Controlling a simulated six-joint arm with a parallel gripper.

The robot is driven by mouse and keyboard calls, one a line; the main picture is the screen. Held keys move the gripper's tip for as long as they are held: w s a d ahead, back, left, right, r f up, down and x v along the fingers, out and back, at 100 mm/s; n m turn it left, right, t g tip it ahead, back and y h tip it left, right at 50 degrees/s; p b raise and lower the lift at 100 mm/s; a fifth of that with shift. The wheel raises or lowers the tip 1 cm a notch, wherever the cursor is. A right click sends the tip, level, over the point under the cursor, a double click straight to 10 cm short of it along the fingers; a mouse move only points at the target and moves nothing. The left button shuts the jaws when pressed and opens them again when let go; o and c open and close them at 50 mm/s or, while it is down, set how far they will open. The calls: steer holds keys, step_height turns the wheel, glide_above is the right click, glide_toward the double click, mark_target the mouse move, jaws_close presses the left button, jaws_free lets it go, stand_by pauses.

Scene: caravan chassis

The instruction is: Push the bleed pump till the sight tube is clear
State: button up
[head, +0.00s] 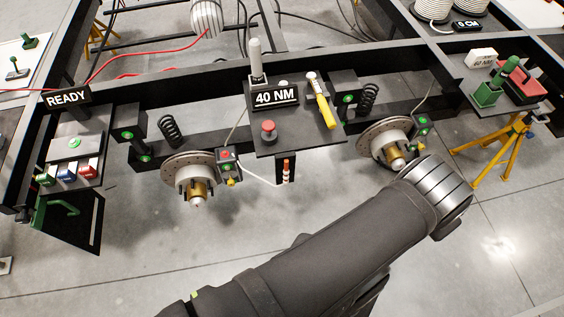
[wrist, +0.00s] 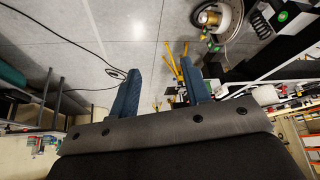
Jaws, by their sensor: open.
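A red push knob (head: 268,128) on a dark base, which looks like the bleed pump, stands on the black centre shelf (head: 297,143). Below the shelf's front edge is a slim upright tube (head: 286,170), orange-red at the top with pale and dark bands lower down; it looks like the sight tube. Its contents are too small to judge. A pale hose runs to it from the left brake. My gripper (wrist: 160,67) shows in the wrist view with two blue fingers apart and nothing between them. The head view shows my arm at the lower right, well away from the knob.
Brake discs hang left (head: 180,172) and right (head: 372,140) of the shelf. A "40 NM" sign (head: 276,96), a grey post (head: 256,60) and a yellow-handled tool (head: 325,112) crowd the shelf. A yellow stand (head: 505,150) is at right. Open floor lies in front.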

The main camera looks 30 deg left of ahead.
jaws_close()
stand_by(1.3)
